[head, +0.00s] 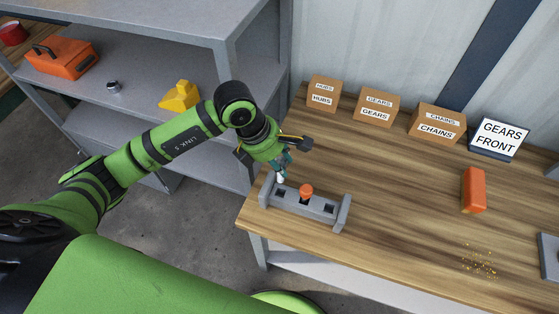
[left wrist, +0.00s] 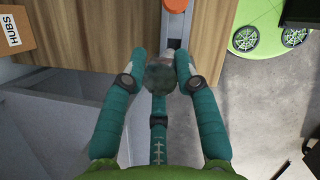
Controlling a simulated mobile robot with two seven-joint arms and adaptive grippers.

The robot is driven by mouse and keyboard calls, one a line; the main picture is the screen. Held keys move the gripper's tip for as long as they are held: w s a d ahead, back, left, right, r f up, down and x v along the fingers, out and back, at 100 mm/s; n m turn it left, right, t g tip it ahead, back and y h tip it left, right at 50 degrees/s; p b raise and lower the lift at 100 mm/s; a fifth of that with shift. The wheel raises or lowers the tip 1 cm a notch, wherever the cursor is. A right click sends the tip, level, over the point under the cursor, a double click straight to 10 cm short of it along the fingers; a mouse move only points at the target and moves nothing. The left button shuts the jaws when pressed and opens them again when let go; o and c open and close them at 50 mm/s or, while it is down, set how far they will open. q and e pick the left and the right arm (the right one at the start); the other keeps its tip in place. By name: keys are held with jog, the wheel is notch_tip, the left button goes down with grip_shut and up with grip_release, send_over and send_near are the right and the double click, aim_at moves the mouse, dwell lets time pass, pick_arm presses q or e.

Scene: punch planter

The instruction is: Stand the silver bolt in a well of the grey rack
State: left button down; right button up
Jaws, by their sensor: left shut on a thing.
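The grey rack (head: 318,215) lies near the table's left corner; its end also shows in the left wrist view (left wrist: 173,32). An orange-topped piece (head: 306,189) stands in its middle well, and the right well looks empty. My left gripper (head: 282,168) is above the rack's left end, shut on the silver bolt (head: 281,179). In the left wrist view, the fingers (left wrist: 160,80) close around the bolt's round grey head (left wrist: 159,77). The bolt's lower end shows close over the left well; I cannot tell whether it has entered. My right gripper is out of view.
Labelled boxes for hubs (head: 322,93), gears (head: 375,106) and chains (head: 436,124) line the table's back beside a sign (head: 498,138). An orange block (head: 473,190) stands to the right. Grey shelving (head: 150,85) is at left.

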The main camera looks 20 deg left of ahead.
aim_at(279, 175)
pick_arm(q)
jog(key=shift+f+b, duration=2.6)
jog(key=shift+f, duration=0.25)
jog(key=shift+b, duration=0.7)
jog(key=shift+f+b, duration=2.5)
jog(key=shift+f, duration=0.15)
jog(key=c, duration=0.9)
grip_release()
jog(key=shift+r, duration=0.1)
jog(key=shift+o, duration=0.2)
jog(key=shift+s, duration=0.1)
